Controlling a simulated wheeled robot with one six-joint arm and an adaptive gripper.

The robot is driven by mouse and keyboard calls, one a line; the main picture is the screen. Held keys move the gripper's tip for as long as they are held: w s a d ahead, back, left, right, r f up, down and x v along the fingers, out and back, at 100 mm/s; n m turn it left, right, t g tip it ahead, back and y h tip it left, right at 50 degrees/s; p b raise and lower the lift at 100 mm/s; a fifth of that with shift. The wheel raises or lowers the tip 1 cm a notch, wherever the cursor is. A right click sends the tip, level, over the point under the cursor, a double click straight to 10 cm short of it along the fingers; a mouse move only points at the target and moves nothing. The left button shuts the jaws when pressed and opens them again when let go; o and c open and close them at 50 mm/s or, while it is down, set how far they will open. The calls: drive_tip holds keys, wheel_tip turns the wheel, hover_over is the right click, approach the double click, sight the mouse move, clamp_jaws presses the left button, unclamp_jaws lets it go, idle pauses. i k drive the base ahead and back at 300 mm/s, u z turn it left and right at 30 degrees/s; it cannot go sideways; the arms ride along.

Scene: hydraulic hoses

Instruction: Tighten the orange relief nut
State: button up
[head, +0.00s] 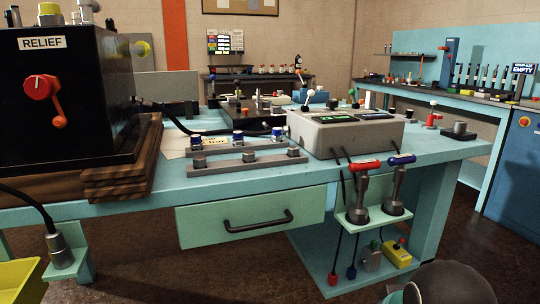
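The black box with the RELIEF label (42,43) stands on wooden blocks at the left of the bench. On its front is a red round knob (40,86) with a white mark. An orange part (58,121), like a short lever with a rounded end, hangs just below and right of the knob. It is the only orange piece I see by the label; I cannot make out a nut shape or how tight it is. My gripper is not in view. A dark rounded shape at the bottom right looks like part of my arm, well away from the box.
The teal bench (150,205) has a drawer (250,222) with a black handle. A grey control box (345,135) with levers stands right of several blue-topped fittings. A yellow bin (20,280) is at lower left.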

sight(60, 122)
drive_tip(key=u, duration=1.85)
